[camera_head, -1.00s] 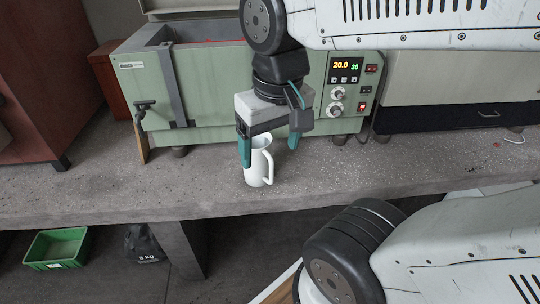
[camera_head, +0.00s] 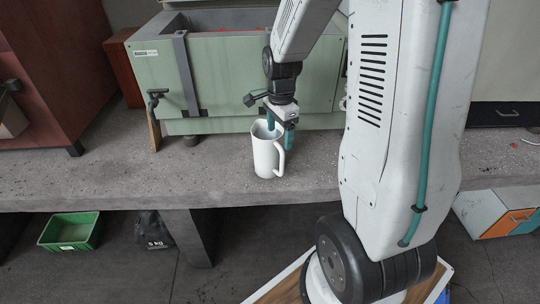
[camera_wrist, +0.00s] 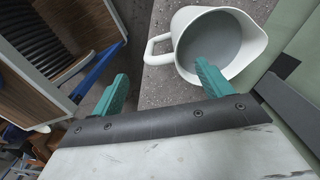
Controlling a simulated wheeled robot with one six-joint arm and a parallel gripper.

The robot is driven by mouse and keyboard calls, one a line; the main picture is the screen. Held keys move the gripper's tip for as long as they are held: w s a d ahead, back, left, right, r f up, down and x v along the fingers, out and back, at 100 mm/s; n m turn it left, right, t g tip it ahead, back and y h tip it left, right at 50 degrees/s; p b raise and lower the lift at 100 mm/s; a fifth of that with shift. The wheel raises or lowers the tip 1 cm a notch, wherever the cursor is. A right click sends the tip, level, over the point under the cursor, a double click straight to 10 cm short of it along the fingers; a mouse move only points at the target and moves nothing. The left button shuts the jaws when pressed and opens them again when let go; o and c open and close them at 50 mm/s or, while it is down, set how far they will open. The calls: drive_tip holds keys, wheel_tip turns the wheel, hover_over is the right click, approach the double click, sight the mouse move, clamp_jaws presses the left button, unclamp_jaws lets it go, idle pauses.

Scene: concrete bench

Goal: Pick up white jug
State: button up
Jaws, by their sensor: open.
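The white jug (camera_head: 264,158) stands upright on the concrete bench in the head view, its handle (camera_head: 281,159) on the right. In the wrist view I look down into the jug (camera_wrist: 240,77), with its handle (camera_wrist: 157,49) on the left and its spout toward the right. My gripper (camera_head: 281,129) is open at the jug's top, just behind and to the right of its rim. In the wrist view one teal finger of my gripper (camera_wrist: 160,88) reaches over the jug's opening, and the other is outside, left of the handle. I cannot tell whether a finger touches the jug.
A green machine (camera_head: 223,75) stands behind the jug along the back of the bench (camera_head: 120,180). The bench front edge is close to the jug. The bench is clear left of the jug. A green crate (camera_head: 70,232) and a dark bag (camera_head: 154,230) are on the floor below.

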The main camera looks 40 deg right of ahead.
sight(279, 144)
wheel_tip(279, 144, down, 6)
drive_tip(key=shift+f, duration=0.1)
drive_tip(key=shift+w, duration=0.1)
clamp_jaws()
